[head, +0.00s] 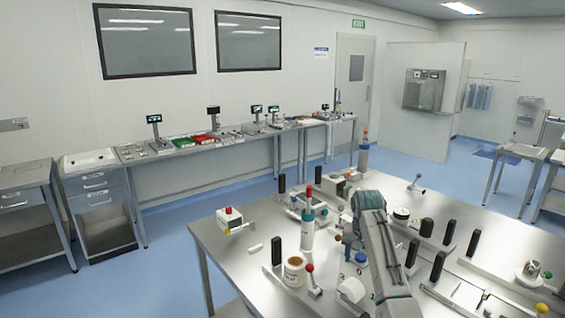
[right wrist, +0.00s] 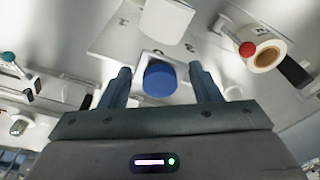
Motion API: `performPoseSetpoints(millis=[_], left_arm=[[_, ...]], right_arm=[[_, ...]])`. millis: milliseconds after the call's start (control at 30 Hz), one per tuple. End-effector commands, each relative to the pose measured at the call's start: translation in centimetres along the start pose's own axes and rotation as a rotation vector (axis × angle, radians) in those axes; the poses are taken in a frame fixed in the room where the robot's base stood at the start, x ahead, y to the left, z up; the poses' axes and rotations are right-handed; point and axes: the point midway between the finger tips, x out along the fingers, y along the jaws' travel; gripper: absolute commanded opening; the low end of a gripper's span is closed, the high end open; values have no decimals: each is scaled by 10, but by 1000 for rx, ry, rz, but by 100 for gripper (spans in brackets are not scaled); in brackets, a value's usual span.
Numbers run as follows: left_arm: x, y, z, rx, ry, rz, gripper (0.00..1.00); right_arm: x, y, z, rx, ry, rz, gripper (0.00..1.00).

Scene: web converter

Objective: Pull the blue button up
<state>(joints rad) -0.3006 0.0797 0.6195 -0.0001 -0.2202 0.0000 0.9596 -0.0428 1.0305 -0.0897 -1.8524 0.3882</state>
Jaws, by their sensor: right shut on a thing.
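The blue button (right wrist: 160,84) is a round blue knob on a white base, in the middle of the right wrist view. In the head view its blue top (head: 361,258) shows low on the steel table, beside my right arm. In the head view the right gripper (head: 352,250) is at the button, partly hidden by my own wrist. The button's underside and stem are hidden. My left gripper is in neither view.
Black upright handles (head: 437,266) are on the right. The table's left front area is mostly clear.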

Motion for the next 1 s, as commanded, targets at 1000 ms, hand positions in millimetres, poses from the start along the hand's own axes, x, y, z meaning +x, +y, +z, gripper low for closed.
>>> performPoseSetpoints(millis=[1000], left_arm=[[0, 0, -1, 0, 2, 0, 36]], right_arm=[[-16, -1, -3, -1, 5, -3, 35]])
